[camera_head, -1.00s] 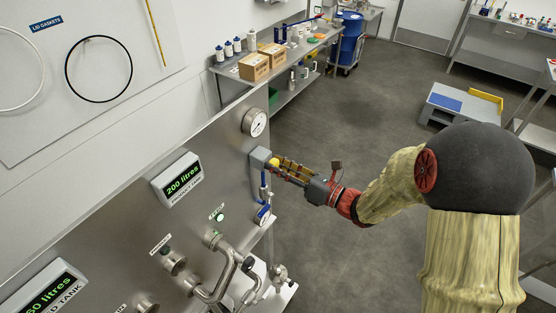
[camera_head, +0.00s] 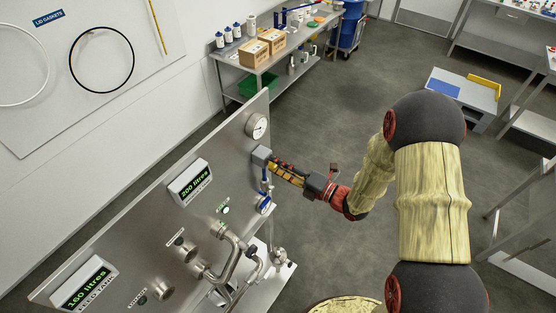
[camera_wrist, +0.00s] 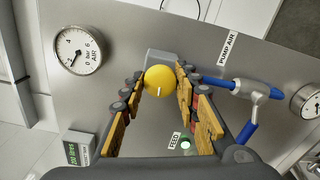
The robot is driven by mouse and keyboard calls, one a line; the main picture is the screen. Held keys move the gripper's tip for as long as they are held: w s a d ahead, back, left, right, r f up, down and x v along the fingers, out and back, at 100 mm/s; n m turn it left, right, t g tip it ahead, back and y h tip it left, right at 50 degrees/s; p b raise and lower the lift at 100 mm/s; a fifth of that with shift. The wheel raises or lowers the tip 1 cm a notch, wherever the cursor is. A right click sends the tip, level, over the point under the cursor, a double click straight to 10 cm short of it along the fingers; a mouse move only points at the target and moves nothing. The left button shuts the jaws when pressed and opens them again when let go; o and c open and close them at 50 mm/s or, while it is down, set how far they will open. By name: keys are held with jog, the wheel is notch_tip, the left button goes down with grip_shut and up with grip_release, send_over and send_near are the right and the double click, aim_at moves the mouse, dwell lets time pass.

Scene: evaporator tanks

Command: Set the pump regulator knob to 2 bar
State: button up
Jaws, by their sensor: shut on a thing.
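The yellow round regulator knob (camera_wrist: 160,81) sits on a grey block (camera_head: 261,155) at the edge of the steel panel. A short white mark shows on its face in the wrist view. My gripper (camera_wrist: 160,75) has its fingers on both sides of the knob and is shut on it. It also shows at the block in the head view (camera_head: 276,163), where the fingers hide most of the knob. The round air pressure gauge (camera_wrist: 78,51) is beside the knob in the wrist view and above it in the head view (camera_head: 256,126). Its needle is too small to read surely.
A blue-handled valve (camera_wrist: 245,88) is close to my fingers, near the "PUMP AIR" label (camera_wrist: 229,48). A second gauge (camera_wrist: 306,100) is beyond it. Displays (camera_head: 190,182), pipes (camera_head: 232,255) and knobs cover the panel. The floor (camera_head: 330,110) right of the panel is clear.

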jog(key=shift+m, duration=0.4)
jog(key=o, duration=1.1)
jog(key=shift+o, duration=0.2)
jog(key=shift+d, duration=0.1)
jog(key=v, duration=1.2)
